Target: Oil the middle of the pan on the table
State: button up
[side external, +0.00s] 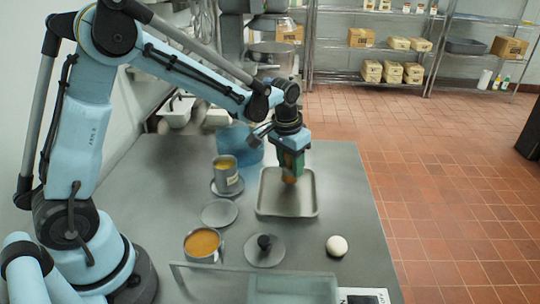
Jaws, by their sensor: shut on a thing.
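The pan (304,205) is a shallow grey rectangular tray lying on the grey table (345,190), right of the middle of the tabletop. My gripper (291,152) points down over the back half of the pan. It is shut on a brush-like tool (289,179) with an orange-brown lower end. The tool's end is over the inside of the pan; I cannot tell whether it touches the bottom. The fingers hide the upper part of the tool. A small grey pot with yellow contents (226,182) stands on a round grey plate left of the pan.
A pot of orange contents (203,245), a flat grey disc (219,213), a black-knobbed lid (265,250) and a white round piece (337,246) lie around the pan's front and left. A light-blue container (238,142) stands behind. A glassy bin (290,290) is at the front edge.

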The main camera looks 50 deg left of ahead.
jog(key=shift+w+a, duration=0.6)
jog(key=shift+a, duration=0.05)
jog(key=shift+s+d, duration=3.75)
jog(key=shift+d, duration=0.05)
jog(key=shift+s+a, duration=0.3)
jog(key=shift+a, duration=0.15)
jog(key=shift+w+a, duration=0.2)
jog(key=shift+a, duration=0.05)
jog(key=shift+w+a, duration=3.45)
jog(key=shift+a, duration=0.05)
jog(key=shift+s+d, duration=3.7)
jog(key=shift+d, duration=0.1)
jog(key=shift+w, duration=0.1)
notch_tip(320, 180, up, 6)
jog(key=shift+r, duration=0.25)
